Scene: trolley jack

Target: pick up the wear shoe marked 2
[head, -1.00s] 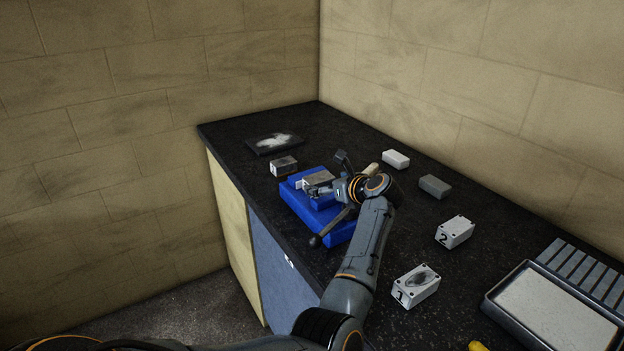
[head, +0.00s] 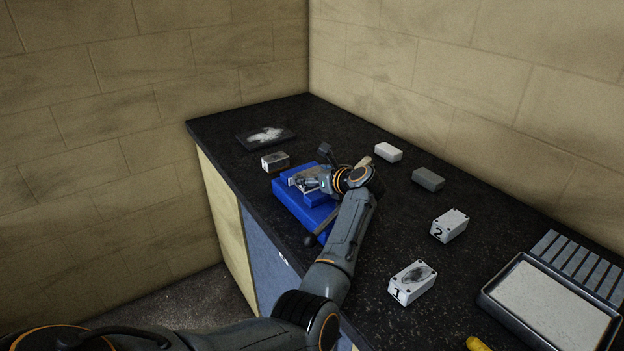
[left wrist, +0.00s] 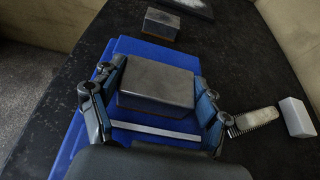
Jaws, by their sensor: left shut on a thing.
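The white block marked 2 (head: 450,226) stands on the dark bench to the right of my left arm, apart from the gripper. My left gripper (head: 312,182) is over the blue fixture (head: 290,204). In the left wrist view its fingers (left wrist: 158,86) are shut on both sides of a plain grey block (left wrist: 157,80). That block sits at the blue fixture, and no number shows on it. A white block marked 1 (head: 412,284), with a dark oval on its face, stands nearer. My right gripper is out of view.
A dark block (head: 275,161) and a black plate with white powder (head: 266,137) lie beyond the fixture. A white block (head: 388,152) and a grey block (head: 428,179) stand near the wall. A brush (left wrist: 255,120) lies beside the fixture. A framed tray (head: 548,305) is at right.

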